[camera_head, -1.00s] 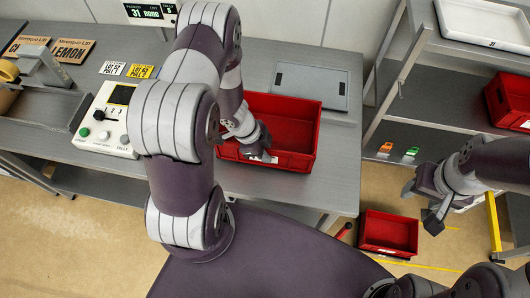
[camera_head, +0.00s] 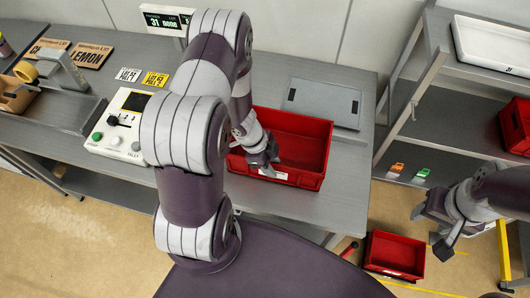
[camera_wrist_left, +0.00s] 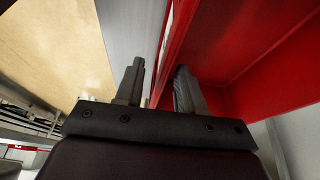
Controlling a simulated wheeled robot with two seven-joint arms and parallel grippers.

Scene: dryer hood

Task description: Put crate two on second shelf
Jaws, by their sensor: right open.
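A red crate (camera_head: 318,172) stands on the grey table, open at the top. A white label is on its front wall; I cannot read it. My left gripper (camera_head: 268,169) is at the crate's front wall. In the left wrist view the red crate (camera_wrist_left: 235,42) shows its wall between the two fingers (camera_wrist_left: 160,88), one finger on each side; whether they press on it is unclear. My right gripper (camera_head: 436,238) is open and empty, right of the table. The grey shelf rack (camera_head: 440,133) stands at the right. Another red crate (camera_head: 515,125) sits on it, cut by the picture edge.
A third red crate (camera_head: 394,256) is low down beside the table, near my right gripper. A white tray (camera_head: 490,45) lies on the upper shelf. A flat grey panel (camera_head: 322,101) lies behind the table crate. A button box (camera_head: 120,127) stands left of my left arm.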

